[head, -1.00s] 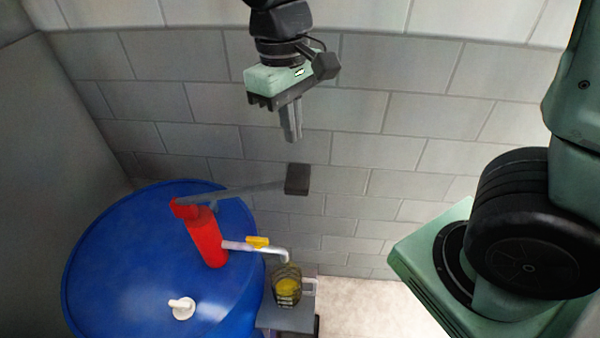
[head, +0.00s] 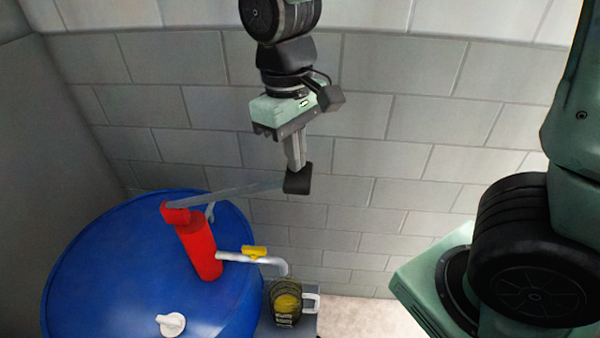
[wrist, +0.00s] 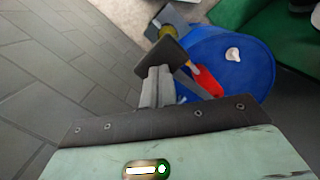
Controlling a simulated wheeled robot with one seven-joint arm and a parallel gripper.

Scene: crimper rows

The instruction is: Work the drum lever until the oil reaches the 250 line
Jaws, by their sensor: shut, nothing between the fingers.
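The blue drum (head: 110,270) stands at the lower left with a red pump (head: 202,250) upright on its top. The grey lever (head: 235,190) runs from the pump head to a dark block-shaped handle (head: 298,180) at its right end. My gripper (head: 297,163) is shut, pointing down, its fingertips at the top of the handle; it appears to touch it. In the wrist view the fingers (wrist: 157,85) reach the handle (wrist: 162,57). A spout with a yellow valve (head: 254,252) leads to a clear jug (head: 287,304) holding yellow oil. Its line marks are too small to read.
The jug stands on a small grey stand (head: 268,328) beside the drum. A white cap (head: 171,324) sits on the drum top. A grey block wall (head: 400,130) rises close behind the lever. Pale floor (head: 360,312) shows to the right of the stand.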

